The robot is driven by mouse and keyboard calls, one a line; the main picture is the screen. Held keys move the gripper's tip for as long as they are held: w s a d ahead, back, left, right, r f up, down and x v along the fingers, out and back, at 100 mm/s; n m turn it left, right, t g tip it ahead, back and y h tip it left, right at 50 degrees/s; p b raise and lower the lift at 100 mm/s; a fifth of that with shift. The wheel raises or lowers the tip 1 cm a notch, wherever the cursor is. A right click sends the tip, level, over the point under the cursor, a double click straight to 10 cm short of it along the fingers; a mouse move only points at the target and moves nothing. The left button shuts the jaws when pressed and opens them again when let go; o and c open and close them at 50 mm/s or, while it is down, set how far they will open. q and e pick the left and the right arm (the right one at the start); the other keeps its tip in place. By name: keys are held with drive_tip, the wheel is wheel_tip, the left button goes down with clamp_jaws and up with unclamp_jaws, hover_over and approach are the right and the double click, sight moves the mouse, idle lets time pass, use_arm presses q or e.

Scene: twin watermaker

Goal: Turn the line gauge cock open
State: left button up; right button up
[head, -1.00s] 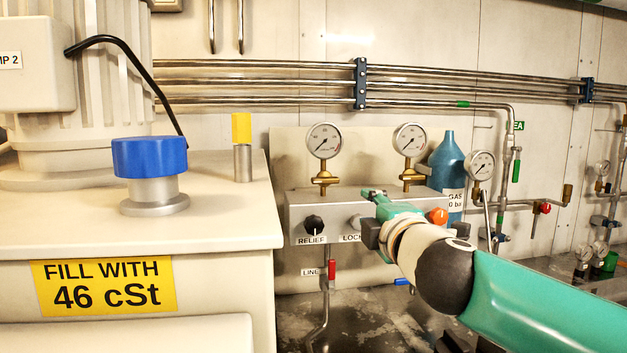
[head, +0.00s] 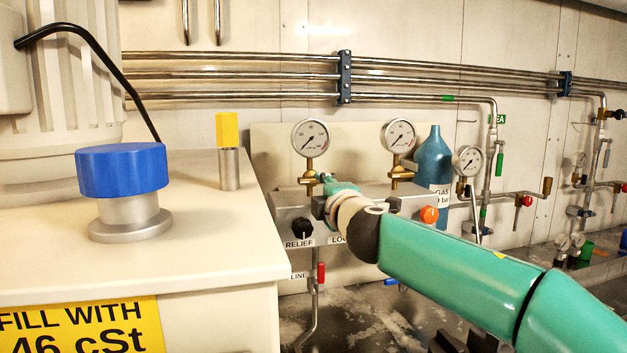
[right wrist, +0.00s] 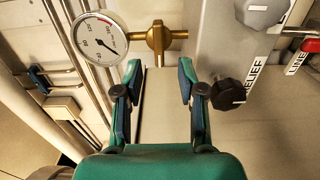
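Two round gauges stand on brass cocks above the grey manifold block (head: 275,213). The left gauge (head: 311,138) has a brass cock (head: 309,180) below it; the right gauge (head: 398,136) has another (head: 402,173). No label shows which is the line gauge. My right gripper (head: 327,187) is at the block, just right of the left cock. In the right wrist view, my right gripper (right wrist: 160,85) is open and empty, with the left cock (right wrist: 158,38) just beyond its fingertips, apart from them. My left gripper is not in view.
The black RELIEF knob (right wrist: 228,94) is close beside one finger. A red-handled valve (head: 320,272) hangs below by the LINE label. An orange knob (head: 429,214) and blue bottle (head: 433,160) are to the right. A blue-capped tank (head: 122,170) fills the left.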

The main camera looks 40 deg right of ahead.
sight(314, 183)
drive_tip(key=p+x, duration=0.1)
drive_tip(key=x, duration=0.6)
drive_tip(key=shift+w+p, duration=0.1)
drive_tip(key=shift+p, duration=0.25)
drive_tip(key=shift+f, duration=0.1)
clamp_jaws()
